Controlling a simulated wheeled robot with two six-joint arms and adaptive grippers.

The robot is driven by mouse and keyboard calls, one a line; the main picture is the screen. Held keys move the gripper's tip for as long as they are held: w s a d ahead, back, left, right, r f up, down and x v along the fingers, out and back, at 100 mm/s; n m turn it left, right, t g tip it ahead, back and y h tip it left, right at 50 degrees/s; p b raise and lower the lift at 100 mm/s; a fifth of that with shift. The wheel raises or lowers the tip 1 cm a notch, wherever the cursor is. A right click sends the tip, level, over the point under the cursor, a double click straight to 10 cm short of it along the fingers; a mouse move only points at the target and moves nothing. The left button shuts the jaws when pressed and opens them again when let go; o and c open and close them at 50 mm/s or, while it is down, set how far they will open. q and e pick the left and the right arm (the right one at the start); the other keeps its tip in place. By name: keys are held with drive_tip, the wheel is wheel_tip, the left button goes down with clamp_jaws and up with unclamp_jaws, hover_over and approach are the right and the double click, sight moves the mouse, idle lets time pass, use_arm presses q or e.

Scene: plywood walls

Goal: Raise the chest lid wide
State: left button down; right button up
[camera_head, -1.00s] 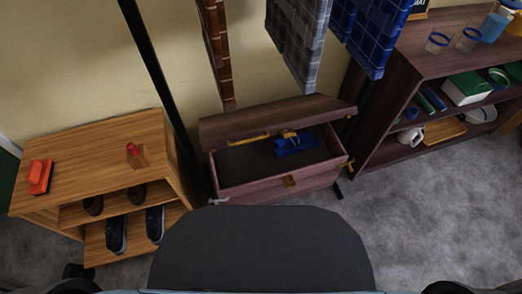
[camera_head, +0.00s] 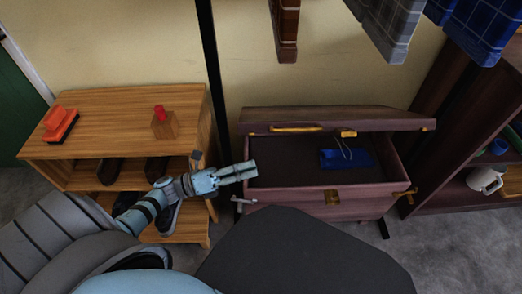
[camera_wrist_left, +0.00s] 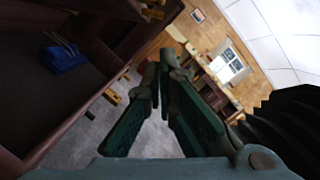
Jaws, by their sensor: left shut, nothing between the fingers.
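The dark wooden chest (camera_head: 290,198) stands against the wall in the head view. Its lid (camera_head: 340,118) is partly raised, tilted over the back of the open box. My right gripper is not in view.
A wooden shoe rack (camera_head: 120,100) with shoes stands to the left, an orange brush (camera_head: 60,123) on top. A black post (camera_head: 214,80) rises between rack and chest. Clothes (camera_head: 395,25) hang above the lid. A dark shelf (camera_head: 465,120) stands right.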

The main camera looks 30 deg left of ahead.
use_arm(q)
drive_tip(key=w+d+r+b, duration=0.1)
drive_tip(key=w+d+r, duration=0.3)
drive_tip(key=w, duration=0.4)
drive_tip(key=shift+w+d+r, duration=0.2)
drive_tip(key=shift+w+d, duration=0.1)
drive_tip(key=shift+d, duration=0.15)
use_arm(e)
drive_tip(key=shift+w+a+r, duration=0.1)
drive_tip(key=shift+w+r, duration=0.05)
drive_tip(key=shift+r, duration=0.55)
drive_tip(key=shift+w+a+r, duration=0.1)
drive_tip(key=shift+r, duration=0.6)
